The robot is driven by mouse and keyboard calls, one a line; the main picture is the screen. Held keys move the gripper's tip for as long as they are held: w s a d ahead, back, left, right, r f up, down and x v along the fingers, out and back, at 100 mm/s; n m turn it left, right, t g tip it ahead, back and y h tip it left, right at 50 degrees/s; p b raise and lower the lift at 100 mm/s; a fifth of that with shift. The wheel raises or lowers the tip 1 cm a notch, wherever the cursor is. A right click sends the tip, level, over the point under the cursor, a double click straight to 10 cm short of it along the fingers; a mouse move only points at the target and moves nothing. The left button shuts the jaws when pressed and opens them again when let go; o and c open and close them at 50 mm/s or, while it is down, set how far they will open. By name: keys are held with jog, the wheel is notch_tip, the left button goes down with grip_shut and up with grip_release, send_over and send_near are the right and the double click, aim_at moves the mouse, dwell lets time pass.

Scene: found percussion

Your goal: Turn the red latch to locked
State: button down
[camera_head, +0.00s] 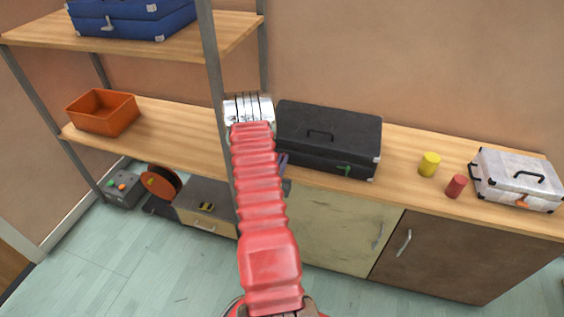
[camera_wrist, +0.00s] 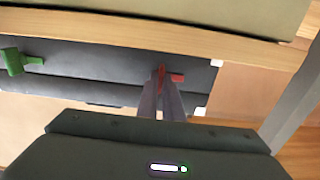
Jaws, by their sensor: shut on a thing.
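The black case (camera_head: 345,128) lies shut on the wooden worktop, with a black handle on its lid. My gripper (camera_wrist: 162,86) is at the case's front face, its two fingers closed on the red latch (camera_wrist: 177,77). The latch's red arm sticks out sideways to the right of the fingers in the wrist view. In the head view my red arm hides the red latch and most of the gripper. A green latch (camera_head: 344,170) sits on the same front face; it also shows in the wrist view (camera_wrist: 14,62).
A yellow cylinder (camera_head: 429,164), a red cylinder (camera_head: 455,186) and a silver case (camera_head: 515,177) stand right of the black case. An orange bin (camera_head: 103,112) is at left. A metal shelf post (camera_head: 216,90) rises close to my arm. Cupboards are below the worktop (camera_head: 400,157).

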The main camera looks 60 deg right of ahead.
jog(key=m, duration=0.4)
jog(key=shift+m, duration=0.3)
jog(key=m, duration=0.5)
jog(key=shift+s+f, duration=0.1)
jog(key=shift+s, duration=0.05)
jog(key=m, duration=0.4)
jog(key=shift+s+f+m, duration=0.1)
jog(key=shift+m, duration=0.3)
jog(key=shift+f+m, duration=0.15)
jog(key=shift+m, duration=1.65)
jog(key=shift+s, duration=0.1)
jog(key=c, duration=1.9)
grip_release()
jog(key=shift+a, duration=0.1)
jog(key=a, duration=0.4)
jog(key=s+a, duration=0.1)
jog(key=a, duration=0.4)
jog(key=s+a, duration=0.1)
jog(key=a, duration=0.3)
jog(key=shift+a, duration=0.25)
